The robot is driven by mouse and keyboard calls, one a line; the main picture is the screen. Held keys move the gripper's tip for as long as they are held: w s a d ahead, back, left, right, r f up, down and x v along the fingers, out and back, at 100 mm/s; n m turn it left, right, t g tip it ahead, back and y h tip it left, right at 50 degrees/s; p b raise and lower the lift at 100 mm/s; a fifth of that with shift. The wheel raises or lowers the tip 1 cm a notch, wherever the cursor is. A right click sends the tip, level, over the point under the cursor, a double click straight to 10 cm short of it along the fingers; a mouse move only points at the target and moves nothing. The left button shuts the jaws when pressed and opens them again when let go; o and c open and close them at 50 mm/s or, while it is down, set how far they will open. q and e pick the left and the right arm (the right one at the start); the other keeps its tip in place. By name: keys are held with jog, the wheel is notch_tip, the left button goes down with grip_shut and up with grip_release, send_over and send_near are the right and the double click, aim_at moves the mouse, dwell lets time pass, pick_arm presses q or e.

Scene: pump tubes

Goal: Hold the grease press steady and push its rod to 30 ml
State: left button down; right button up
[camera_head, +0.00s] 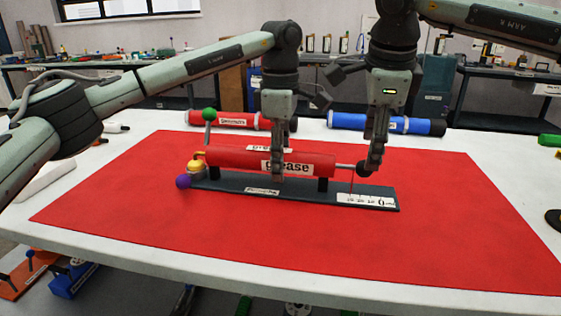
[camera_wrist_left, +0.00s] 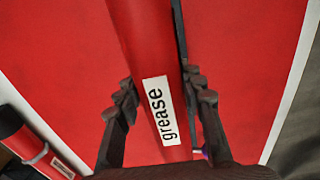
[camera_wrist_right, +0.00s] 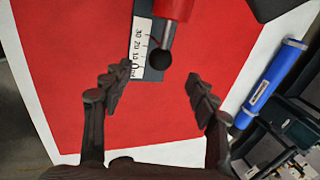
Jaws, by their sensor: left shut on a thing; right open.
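The grease press is a red tube (camera_head: 230,160) labelled "grease", lying level on black supports over a dark base plate (camera_head: 225,184). Its metal rod ends in a black knob (camera_head: 362,169) at the right, also in the right wrist view (camera_wrist_right: 160,59). A white scale (camera_head: 366,199) marked 30 to 0 lies below the rod; the knob appears near its 0 end. My left gripper (camera_head: 279,168) is shut around the tube, which also shows in the left wrist view (camera_wrist_left: 135,50). My right gripper (camera_wrist_right: 158,88) is open, with the knob just beyond its fingertips.
Yellow, green (camera_head: 209,114) and purple (camera_head: 183,182) knobs sit at the press's left end. Another red tube (camera_head: 222,119) and a blue tube (camera_head: 345,121) lie behind it near the table's back edge. The red mat (camera_head: 300,245) in front is clear.

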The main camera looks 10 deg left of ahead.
pick_arm(q)
jog(key=c, duration=0.9)
grip_release()
